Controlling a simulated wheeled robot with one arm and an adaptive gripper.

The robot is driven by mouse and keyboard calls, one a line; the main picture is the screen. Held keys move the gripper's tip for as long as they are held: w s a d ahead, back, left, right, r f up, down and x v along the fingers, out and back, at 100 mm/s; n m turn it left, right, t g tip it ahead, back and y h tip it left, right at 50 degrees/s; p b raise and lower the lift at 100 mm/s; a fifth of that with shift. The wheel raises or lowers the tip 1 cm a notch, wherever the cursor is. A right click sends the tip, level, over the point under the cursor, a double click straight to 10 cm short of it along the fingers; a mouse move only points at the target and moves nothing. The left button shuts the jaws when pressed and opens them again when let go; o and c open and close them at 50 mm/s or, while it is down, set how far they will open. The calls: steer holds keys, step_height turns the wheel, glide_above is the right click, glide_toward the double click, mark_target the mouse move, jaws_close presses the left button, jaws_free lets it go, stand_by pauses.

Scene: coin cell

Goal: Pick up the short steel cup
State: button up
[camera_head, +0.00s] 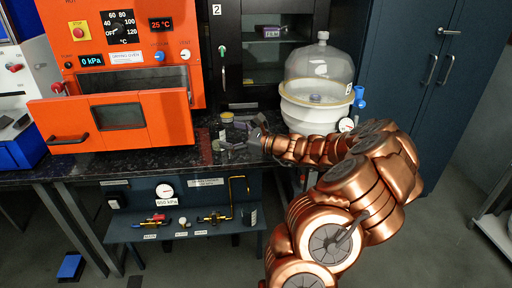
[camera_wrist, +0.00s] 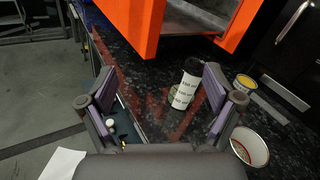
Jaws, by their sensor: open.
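A white-labelled bottle with a black top (camera_wrist: 189,88) stands beyond the fingers, near the right one. In the head view my gripper (camera_head: 243,136) is low over the counter; I cannot clearly pick out the cup there.
A yellow-topped tin (camera_wrist: 245,82) stands farther back on the counter. A glass-domed desiccator (camera_head: 318,85) stands right of my gripper. A black cabinet (camera_head: 262,55) is behind. A lower shelf (camera_head: 185,233) holds valves.

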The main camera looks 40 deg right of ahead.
steer(key=s+d+f+m+h, duration=0.1)
steer(key=d+f+m+h, duration=0.1)
steer(key=d, duration=0.2)
steer(key=s+d+f+m+h, duration=0.1)
steer(key=s+d+f+m, duration=0.1)
steer(key=d, duration=0.2)
steer(key=s+d+f+m+t+h+b, duration=0.1)
steer(key=d+f+m+h, duration=0.1)
steer(key=d, duration=0.3)
steer(key=shift+s+f+h, duration=0.2)
steer(key=shift+f+h, duration=0.1)
steer(key=shift+f, duration=0.2)
steer(key=shift+d+f, duration=0.1)
steer(key=shift+d, duration=0.1)
steer(key=shift+w+d+f, duration=0.1)
steer(key=shift+w, duration=1.8)
steer(key=shift+w+d+f, duration=0.1)
steer(key=shift+w, duration=1.8)
steer(key=c, duration=1.3)
steer(key=shift+r, duration=0.25)
